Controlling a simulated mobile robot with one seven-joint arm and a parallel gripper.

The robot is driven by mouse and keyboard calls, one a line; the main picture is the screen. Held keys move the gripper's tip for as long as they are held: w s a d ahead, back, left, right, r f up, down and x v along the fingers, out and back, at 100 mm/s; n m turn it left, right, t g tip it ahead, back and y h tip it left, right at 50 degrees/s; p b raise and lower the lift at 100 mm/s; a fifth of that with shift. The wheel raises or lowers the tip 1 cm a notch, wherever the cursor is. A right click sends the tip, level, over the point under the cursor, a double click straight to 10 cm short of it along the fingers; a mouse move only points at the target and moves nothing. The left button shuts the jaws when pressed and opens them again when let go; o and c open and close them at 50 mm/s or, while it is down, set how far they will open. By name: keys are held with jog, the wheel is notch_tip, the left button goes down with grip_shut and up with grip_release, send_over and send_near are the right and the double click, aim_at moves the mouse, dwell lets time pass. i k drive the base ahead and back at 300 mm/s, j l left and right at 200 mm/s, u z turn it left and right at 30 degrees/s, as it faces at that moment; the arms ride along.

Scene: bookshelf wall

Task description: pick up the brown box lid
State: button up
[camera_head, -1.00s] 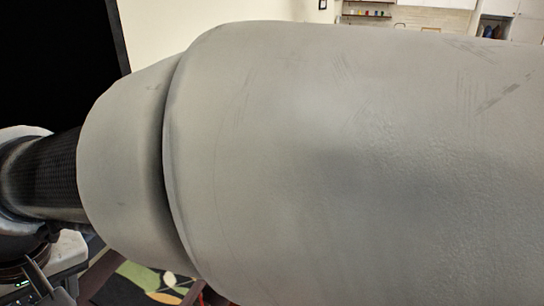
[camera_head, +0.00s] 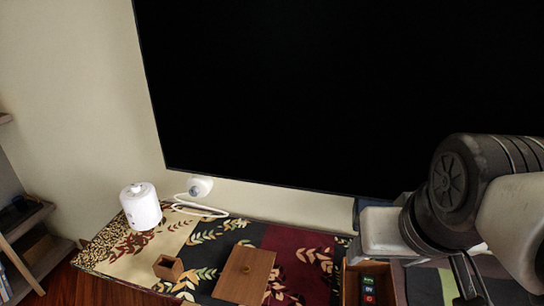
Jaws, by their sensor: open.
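A flat brown wooden lid (camera_head: 240,285) with a small knob on top lies on the patterned cloth at the bottom middle of the head view. An open brown box (camera_head: 352,287) with small coloured items inside stands to its right, partly cut off by the frame's bottom edge. My gripper (camera_head: 468,282) is at the lower right, to the right of the box and well apart from the lid. Its dark fingers point down and are open, with nothing seen between them.
A small open wooden container (camera_head: 168,268) stands left of the lid. A white cylindrical device (camera_head: 141,207) and a small white camera-like device (camera_head: 200,187) with a cable stand behind. A large black screen (camera_head: 340,90) hangs above. Shelves (camera_head: 30,235) are at far left.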

aim_at(244, 280)
jog(key=j+u, duration=0.15)
jog(key=u, duration=0.2)
jog(key=j+u, duration=0.1)
jog(key=u, duration=0.25)
jog(key=z, duration=1.3)
jog(key=u, duration=1.25)
jog(key=i+j+z, duration=0.2)
jog(key=j+z, duration=0.2)
jog(key=j, duration=0.25)
jog(key=i+j+z, duration=0.2)
jog(key=j, duration=0.15)
jog(key=k, duration=0.1)
